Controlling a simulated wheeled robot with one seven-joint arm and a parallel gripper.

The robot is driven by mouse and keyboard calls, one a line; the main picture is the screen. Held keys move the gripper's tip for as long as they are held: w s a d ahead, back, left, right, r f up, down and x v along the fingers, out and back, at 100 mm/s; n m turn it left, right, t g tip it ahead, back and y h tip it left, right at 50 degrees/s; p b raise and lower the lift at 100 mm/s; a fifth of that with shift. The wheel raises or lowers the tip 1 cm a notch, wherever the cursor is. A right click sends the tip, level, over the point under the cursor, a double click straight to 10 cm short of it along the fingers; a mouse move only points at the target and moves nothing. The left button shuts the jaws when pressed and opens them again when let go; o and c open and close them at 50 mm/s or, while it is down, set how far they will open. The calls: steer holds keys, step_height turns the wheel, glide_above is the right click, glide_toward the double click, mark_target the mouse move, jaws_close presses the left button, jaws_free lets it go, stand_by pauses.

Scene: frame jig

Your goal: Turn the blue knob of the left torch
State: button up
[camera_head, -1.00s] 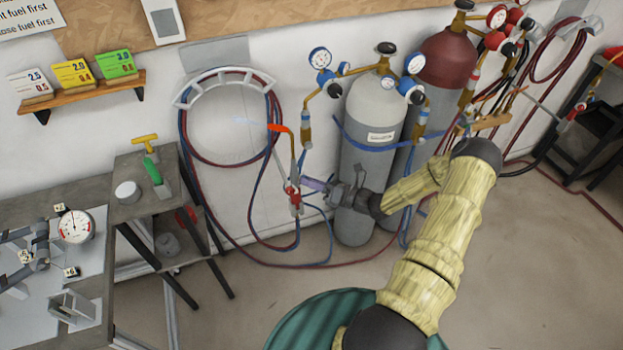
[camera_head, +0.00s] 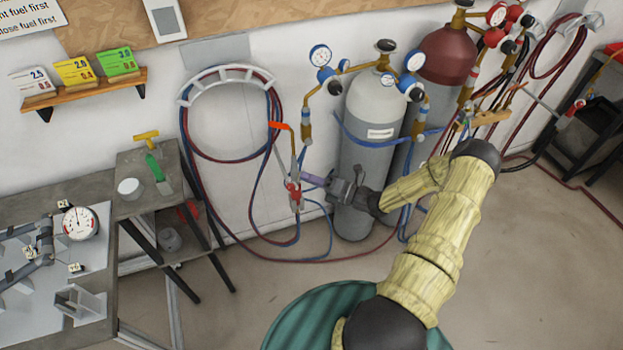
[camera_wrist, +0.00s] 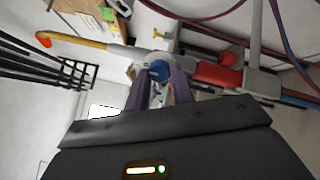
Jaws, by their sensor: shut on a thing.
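The left torch (camera_head: 294,168) hangs upright in front of the white wall, with an orange tip at its top and red parts lower down. Its tip (camera_wrist: 43,39) and brass tube (camera_wrist: 82,46) also show in the wrist view. No flame shows at the tip. The blue knob (camera_wrist: 159,70) is between the purple fingers of my gripper (camera_wrist: 161,84), partly hidden by them. In the head view my gripper (camera_head: 312,180) reaches the torch from the right and covers the knob. It is shut on the knob.
A grey gas cylinder (camera_head: 366,165) and a dark red one (camera_head: 448,55) stand behind my arm. Coiled red and blue hoses hang from a wall rack (camera_head: 226,74) behind the torch. A bench with a gauge (camera_head: 79,223) is at the left. Another torch (camera_head: 570,112) is at far right.

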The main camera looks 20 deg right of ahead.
steer(key=o, duration=1)
steer(key=shift+s, duration=0.1)
steer(key=r+b+v, duration=0.1)
steer(key=b+v, duration=0.3)
steer(key=v, duration=1.3)
steer(key=shift+d+f, duration=0.15)
steer(key=shift+f, duration=0.3)
